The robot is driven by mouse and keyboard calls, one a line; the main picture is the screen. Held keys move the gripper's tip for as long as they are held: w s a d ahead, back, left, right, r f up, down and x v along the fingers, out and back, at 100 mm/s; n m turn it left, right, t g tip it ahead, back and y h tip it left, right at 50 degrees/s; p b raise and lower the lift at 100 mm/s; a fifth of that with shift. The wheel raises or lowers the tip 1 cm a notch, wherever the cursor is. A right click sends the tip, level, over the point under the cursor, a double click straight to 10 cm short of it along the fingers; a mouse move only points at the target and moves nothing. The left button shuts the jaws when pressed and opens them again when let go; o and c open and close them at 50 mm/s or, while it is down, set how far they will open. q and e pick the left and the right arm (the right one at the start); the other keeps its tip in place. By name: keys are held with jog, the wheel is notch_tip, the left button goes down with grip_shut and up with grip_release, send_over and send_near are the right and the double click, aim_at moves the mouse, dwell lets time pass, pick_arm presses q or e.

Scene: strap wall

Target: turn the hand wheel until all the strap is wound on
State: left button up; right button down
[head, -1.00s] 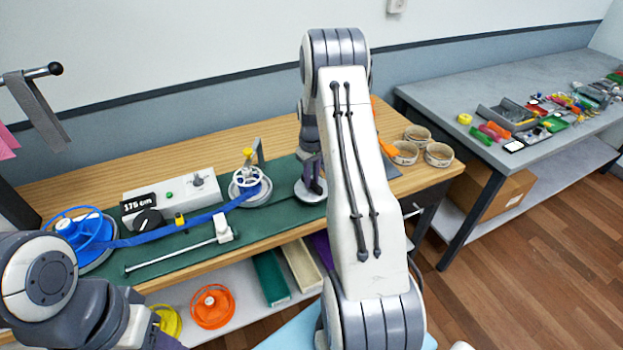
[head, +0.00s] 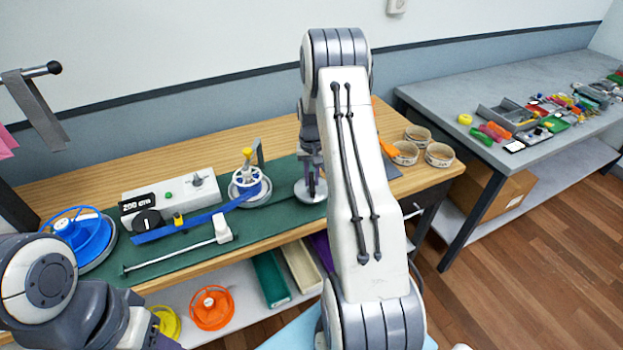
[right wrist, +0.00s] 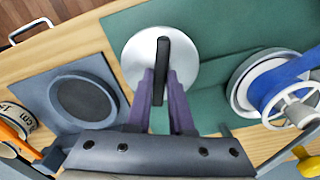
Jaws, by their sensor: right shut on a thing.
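The hand wheel (head: 308,194) is a grey disc at the right of the green mat. In the right wrist view its black handle (right wrist: 163,58) stands between the purple fingers of my right gripper (right wrist: 161,82), which is shut on it; the head view also shows this gripper (head: 312,186). The blue strap (head: 180,228) runs left from the white take-up reel (head: 247,186), past the yellow-marked guide. Its free end lies near the black knob, apart from the blue reel (head: 84,236). The counter (head: 138,203) reads 200 cm. My left gripper is out of view.
A white rod with a block (head: 223,228) lies along the mat's front. In the right wrist view a dark square pad with a round recess (right wrist: 84,98) is left of the wheel. Rolled straps (head: 438,154) sit at the bench's right end. Orange and yellow reels are on the lower shelf.

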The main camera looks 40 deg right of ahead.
jog(key=m, duration=1.3)
jog(key=shift+m+b, duration=0.35)
jog(key=shift+m, duration=0.05)
jog(key=m, duration=1.3)
jog(key=shift+m, duration=0.3)
jog(key=c, duration=0.8)
grip_release()
notch_tip(320, 180, up, 11)
jog(key=b, duration=0.2)
jog(key=shift+f, duration=0.2)
